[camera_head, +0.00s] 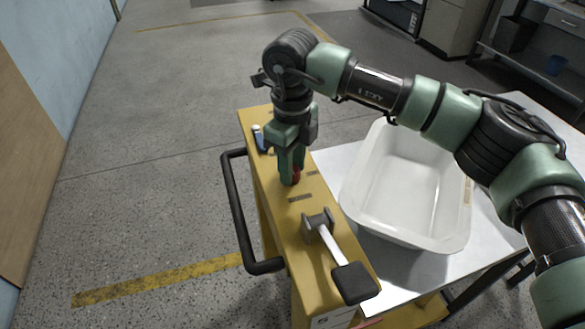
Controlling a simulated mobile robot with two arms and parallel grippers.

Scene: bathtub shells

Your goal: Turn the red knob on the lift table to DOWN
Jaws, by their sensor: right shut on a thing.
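The red knob (296,176) is on the top of the yellow panel of the lift table (268,200). Only a small red part of it shows, between and beside the green fingers. My right gripper (291,180) points straight down over the panel and is shut on the red knob. Small dark label plates lie on the panel next to the knob, but their words are too small to read. Which way the knob points cannot be told. My left gripper is not in view.
A white tub shell (400,190) lies on the grey tabletop right of the panel. A lever with a black pad (354,283) rises from the panel's near end. A black handle bar (238,210) runs along its left side. A blue item (259,138) sits behind the gripper. The floor to the left is clear.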

